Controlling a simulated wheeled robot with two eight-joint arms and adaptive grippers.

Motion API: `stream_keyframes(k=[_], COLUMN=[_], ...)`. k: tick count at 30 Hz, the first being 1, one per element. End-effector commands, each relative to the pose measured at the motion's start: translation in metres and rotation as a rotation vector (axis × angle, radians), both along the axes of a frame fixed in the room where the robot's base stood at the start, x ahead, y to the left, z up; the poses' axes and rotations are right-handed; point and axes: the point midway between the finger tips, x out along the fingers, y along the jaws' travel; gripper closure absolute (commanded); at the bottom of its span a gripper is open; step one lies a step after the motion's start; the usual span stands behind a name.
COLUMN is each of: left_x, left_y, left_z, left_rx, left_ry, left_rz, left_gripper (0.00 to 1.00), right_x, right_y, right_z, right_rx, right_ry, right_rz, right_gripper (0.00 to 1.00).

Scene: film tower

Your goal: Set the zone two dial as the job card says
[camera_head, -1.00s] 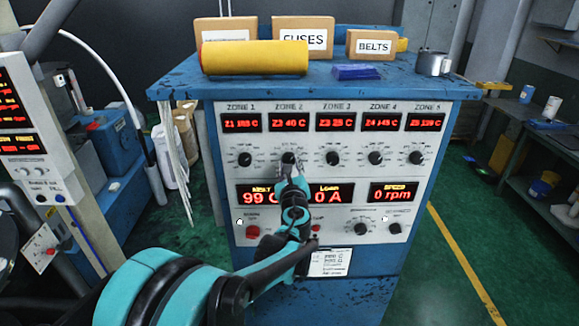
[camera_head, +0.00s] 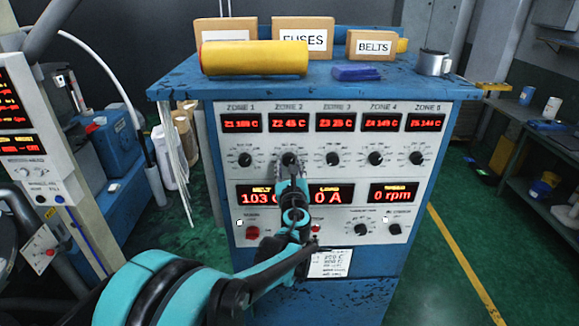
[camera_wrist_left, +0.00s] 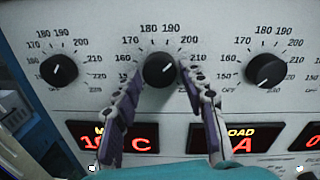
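The zone two dial (camera_wrist_left: 159,70) is a black knob on the pale panel, under the ZONE 2 readout (camera_head: 289,124), which looks like 45 C. A light mark shows on the knob's upper right side, toward the 200 to 210 end of its scale. My left gripper (camera_wrist_left: 161,72) has one finger on each side of this dial, with narrow gaps between fingertips and knob; in the head view it (camera_head: 289,165) partly covers the dial. The job card (camera_head: 330,263) hangs below the panel, too blurred to read surely. My right gripper is not in view.
The zone 1 dial (camera_wrist_left: 59,70) and zone 3 dial (camera_wrist_left: 264,70) stand close on either side. A yellow roll (camera_head: 254,58), several boxes including FUSES (camera_head: 303,41), a blue item (camera_head: 357,72) and a metal mug (camera_head: 433,63) are on the cabinet top.

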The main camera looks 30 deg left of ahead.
Motion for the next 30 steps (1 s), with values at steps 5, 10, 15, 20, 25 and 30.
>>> stream_keyframes(k=[5, 10, 15, 20, 25, 30], left_x=[0.0, -0.001, -0.017, -0.046, -0.075, -0.094], left_y=[0.0, 0.0, -0.011, -0.031, -0.052, -0.063], left_z=[0.001, 0.001, 0.001, 0.001, 0.001, 0.0], left_rx=[0.001, 0.001, 0.001, 0.001, 0.001, 0.001], left_ry=[0.0, 0.0, 0.0, 0.0, 0.0, 0.0], left_rz=[0.0, 0.0, 0.0, -0.002, -0.003, -0.001], left_gripper=[0.46, 0.46, 0.46, 0.46, 0.46, 0.46], right_x=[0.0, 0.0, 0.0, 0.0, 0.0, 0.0], right_y=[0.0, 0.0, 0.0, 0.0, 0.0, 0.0], right_z=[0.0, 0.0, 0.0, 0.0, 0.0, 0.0], right_rx=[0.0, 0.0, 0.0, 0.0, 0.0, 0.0], right_ry=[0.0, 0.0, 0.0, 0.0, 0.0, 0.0], right_rz=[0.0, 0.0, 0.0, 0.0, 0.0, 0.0], right_gripper=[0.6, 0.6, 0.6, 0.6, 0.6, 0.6])
